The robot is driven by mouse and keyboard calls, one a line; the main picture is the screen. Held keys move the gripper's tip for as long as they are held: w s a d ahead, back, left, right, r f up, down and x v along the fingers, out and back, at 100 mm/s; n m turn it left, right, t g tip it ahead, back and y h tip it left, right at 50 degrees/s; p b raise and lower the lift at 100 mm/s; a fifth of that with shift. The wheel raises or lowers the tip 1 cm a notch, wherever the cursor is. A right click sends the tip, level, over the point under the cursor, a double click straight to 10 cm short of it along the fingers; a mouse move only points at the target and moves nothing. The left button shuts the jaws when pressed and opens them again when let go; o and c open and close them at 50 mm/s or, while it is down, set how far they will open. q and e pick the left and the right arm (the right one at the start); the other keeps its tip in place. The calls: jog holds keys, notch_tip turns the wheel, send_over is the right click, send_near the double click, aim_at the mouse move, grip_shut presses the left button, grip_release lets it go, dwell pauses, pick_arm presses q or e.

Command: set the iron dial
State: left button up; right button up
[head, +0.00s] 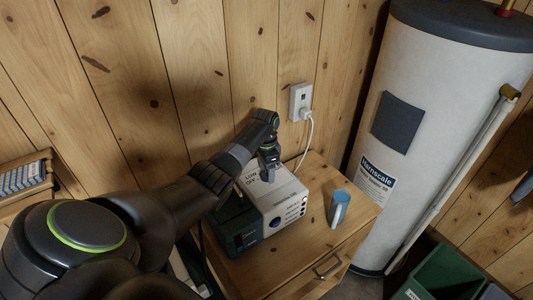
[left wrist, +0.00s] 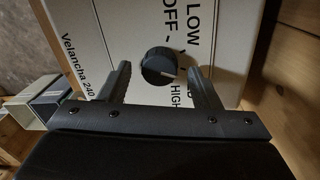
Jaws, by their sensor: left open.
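A pale box-shaped appliance (head: 276,192) with a dark end stands on the wooden cabinet. Its face, also in the left wrist view (left wrist: 108,38), is printed Velancha 240, OFF, LOW and HIGH; one more label is partly covered by a finger. A round black dial (left wrist: 159,66) sits on that face, with a pale mark at its right edge. My left gripper (head: 268,172) is over this face. In the left wrist view its open fingers (left wrist: 158,72) stand on either side of the dial, apparently with gaps. The gripper hides the dial in the head view. My right gripper is not in view.
A plugged-in wall outlet (head: 300,101) with a white cord is behind. A tall white tank (head: 418,75) stands at right, with a green bin (head: 449,274) below.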

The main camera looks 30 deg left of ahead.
aim_at(266, 171)
pick_arm(q)
notch_tip(266, 171, up, 17)
jog(key=shift+w+a, duration=0.25)
jog(key=shift+a, duration=0.1)
dwell(0.6)
